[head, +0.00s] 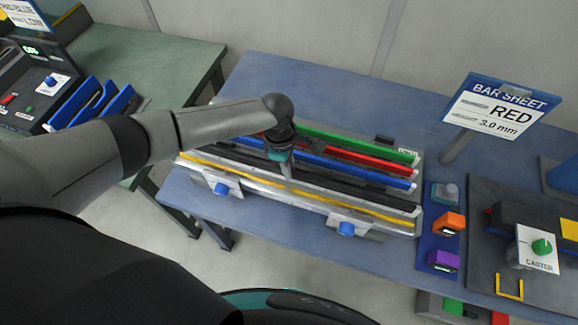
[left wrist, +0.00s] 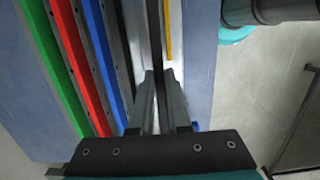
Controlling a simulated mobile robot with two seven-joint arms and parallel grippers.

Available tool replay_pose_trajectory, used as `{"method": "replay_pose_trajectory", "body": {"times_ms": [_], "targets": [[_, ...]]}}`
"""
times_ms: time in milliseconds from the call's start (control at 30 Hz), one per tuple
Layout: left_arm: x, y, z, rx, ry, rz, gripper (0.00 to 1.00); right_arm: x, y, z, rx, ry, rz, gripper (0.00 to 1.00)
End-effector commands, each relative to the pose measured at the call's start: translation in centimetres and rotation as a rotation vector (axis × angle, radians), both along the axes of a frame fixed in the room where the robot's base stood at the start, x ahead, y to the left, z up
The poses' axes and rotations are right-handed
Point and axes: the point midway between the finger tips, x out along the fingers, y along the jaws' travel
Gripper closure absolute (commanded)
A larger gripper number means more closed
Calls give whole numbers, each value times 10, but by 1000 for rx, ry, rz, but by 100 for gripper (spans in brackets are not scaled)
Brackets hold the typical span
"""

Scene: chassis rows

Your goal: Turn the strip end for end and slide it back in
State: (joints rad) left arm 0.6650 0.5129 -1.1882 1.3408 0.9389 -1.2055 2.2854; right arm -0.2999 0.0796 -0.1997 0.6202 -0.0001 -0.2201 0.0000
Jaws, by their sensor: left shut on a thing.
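My left gripper (head: 287,174) is over the front part of a rack (head: 417,228) of long parallel strips. In the left wrist view its fingers (left wrist: 160,88) are shut on a thin dark strip (left wrist: 155,30), which runs lengthwise away between them. Whether this strip is seated or raised is hard to tell. The rack also carries a green strip (head: 350,143), a red strip (head: 370,161), a blue strip (head: 350,173), a black strip (head: 350,191) and a yellow strip (head: 320,197). My arm hides part of the rack's left side. My right gripper is not in view.
Blue knobs (head: 346,229) stick out at the rack's front. A sign reading "BAR SHEET RED 3.0 mm" (head: 501,106) stands at the right. Orange (head: 449,223) and purple (head: 443,261) blocks lie beside the rack.

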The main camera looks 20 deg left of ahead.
Motion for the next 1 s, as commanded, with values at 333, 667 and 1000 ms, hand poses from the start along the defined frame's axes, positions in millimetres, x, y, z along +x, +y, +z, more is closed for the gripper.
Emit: {"method": "replay_pose_trajectory", "body": {"times_ms": [333,667,1000], "targets": [[0,-1,-8,-2,-1,1,100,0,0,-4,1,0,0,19],[1,0,-12,-2,-2,0,100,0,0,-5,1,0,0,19],[1,0,-14,-1,-2,0,100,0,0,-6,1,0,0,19]]}}
